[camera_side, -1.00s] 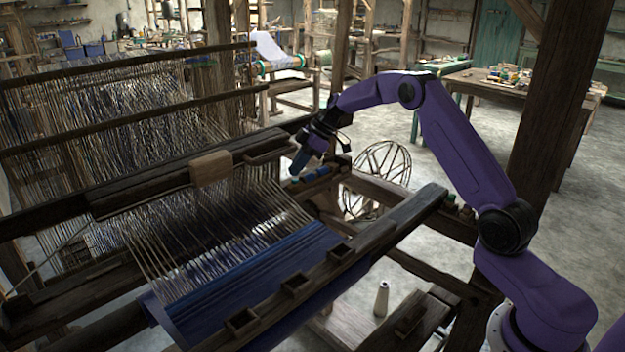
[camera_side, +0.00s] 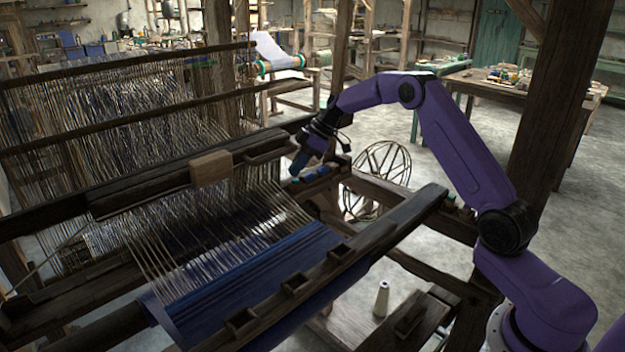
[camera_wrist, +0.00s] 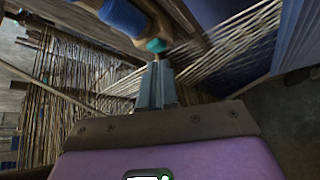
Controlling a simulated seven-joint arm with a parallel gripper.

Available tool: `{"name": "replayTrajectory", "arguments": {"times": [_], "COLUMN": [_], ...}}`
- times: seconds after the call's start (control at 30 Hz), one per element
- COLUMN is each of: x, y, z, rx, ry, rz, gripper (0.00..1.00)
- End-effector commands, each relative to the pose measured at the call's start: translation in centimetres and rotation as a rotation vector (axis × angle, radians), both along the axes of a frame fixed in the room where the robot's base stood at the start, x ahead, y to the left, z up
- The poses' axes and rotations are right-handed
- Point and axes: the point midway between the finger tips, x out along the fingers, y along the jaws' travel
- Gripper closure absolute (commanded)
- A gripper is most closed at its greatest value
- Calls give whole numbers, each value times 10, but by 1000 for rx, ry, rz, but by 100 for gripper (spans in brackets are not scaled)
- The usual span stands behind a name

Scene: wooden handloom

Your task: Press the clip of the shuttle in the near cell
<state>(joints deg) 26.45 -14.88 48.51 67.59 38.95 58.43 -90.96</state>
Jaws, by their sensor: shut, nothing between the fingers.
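In the wrist view a shuttle with blue thread (camera_wrist: 125,17) lies at the top, in a wooden holder. A round teal part (camera_wrist: 156,45) sits at its lower right end; I cannot tell whether this is the clip. My gripper (camera_wrist: 157,66) is shut and empty, its fingertips just below the teal part; contact cannot be told. In the side view my gripper (camera_side: 297,170) points down at the back right end of the loom, beside a row of small blue pieces (camera_side: 318,173) in a wooden rack. The cell divisions are too small to make out.
Warp threads (camera_side: 255,215) and blue cloth (camera_side: 250,275) lie left of my gripper. A dark beam with a wooden block (camera_side: 211,169) crosses the loom. A dark front beam (camera_side: 345,250) runs below my arm. A pale cone (camera_side: 381,299) stands on the bench at lower right.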

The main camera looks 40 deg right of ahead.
Motion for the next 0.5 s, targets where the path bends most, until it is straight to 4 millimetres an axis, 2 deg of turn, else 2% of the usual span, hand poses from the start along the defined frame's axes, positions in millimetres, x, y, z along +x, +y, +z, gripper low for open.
{"name": "replayTrajectory", "arguments": {"times": [0.5], "x": [0], "y": [0], "z": [-9], "rx": [0], "ry": [0], "rz": [0], "gripper": [100]}}
